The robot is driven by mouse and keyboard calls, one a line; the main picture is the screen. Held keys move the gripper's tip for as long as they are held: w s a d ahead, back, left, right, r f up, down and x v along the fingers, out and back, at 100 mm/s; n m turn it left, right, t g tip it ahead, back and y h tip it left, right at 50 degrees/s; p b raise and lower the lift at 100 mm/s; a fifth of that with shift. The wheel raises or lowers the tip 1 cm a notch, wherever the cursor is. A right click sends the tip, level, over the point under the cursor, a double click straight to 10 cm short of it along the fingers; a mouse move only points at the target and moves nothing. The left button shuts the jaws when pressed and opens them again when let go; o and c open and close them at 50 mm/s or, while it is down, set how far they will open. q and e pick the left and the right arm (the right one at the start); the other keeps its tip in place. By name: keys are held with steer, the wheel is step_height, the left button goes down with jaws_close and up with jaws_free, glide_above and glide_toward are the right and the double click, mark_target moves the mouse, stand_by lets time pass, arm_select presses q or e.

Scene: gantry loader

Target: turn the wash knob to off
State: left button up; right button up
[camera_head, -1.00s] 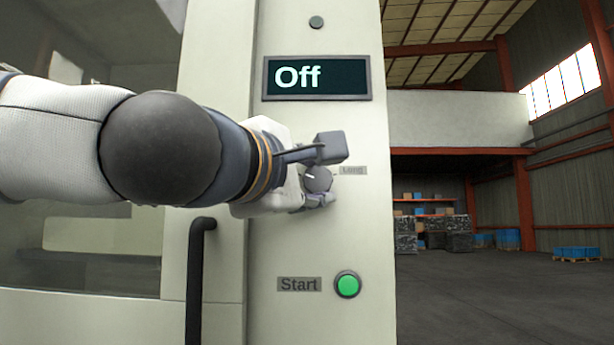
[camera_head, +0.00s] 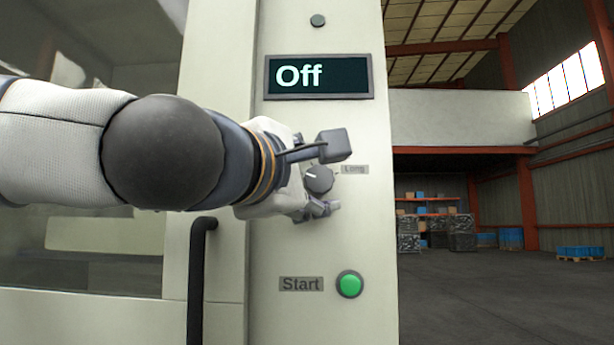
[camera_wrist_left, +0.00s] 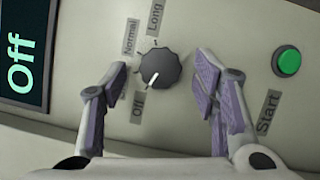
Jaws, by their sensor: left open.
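The wash knob (camera_head: 319,179) is a dark round dial on the pale machine panel, partly hidden by my left gripper in the head view. In the left wrist view the knob (camera_wrist_left: 159,69) shows whole, and its white pointer line points toward the Off label (camera_wrist_left: 138,104). The display (camera_head: 318,77) reads "Off". My left gripper (camera_wrist_left: 160,85) is open, with one finger on each side of the knob and a visible gap on both sides. My right gripper is not in view.
A green Start button (camera_head: 349,284) sits below the knob on the same panel. A dark vertical door handle (camera_head: 198,280) stands at the lower left. To the right is open hall floor with distant shelves (camera_head: 432,215).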

arm_select(q)
steer(key=v, duration=1.2)
